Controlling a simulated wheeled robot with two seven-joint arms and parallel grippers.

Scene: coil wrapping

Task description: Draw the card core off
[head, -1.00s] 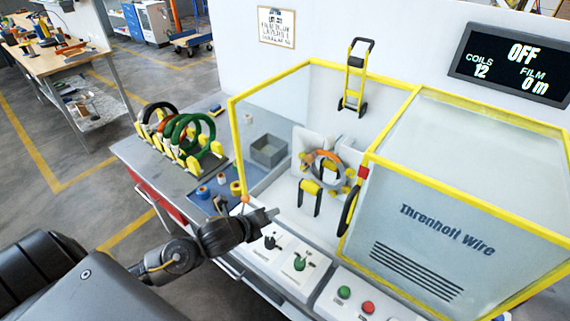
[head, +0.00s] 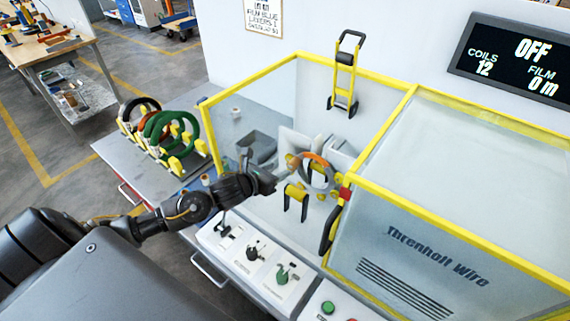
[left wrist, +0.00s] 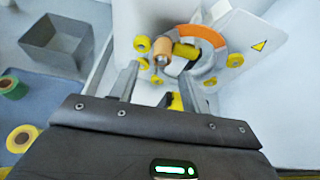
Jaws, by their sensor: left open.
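A small tan card core (left wrist: 162,47) shows in the left wrist view, end-on at the wrapping ring (left wrist: 208,40), which is grey with an orange section. The ring also shows in the head view (head: 318,160), inside the yellow-framed machine. My left gripper (left wrist: 160,78) is open and empty. Its two fingers point at the ring, with the core just beyond and between their tips in the picture. In the head view my left gripper (head: 268,182) is at the machine's open side, left of the ring. The core is too small to make out there. My right gripper is out of view.
A grey bin (left wrist: 55,48) stands left of the ring. Tape rolls (left wrist: 13,87) lie on a blue mat. Coils (head: 165,130) stand in a rack at left. The yellow-framed guard (head: 420,190) closes off the right side. A lever panel (head: 250,262) is below my arm.

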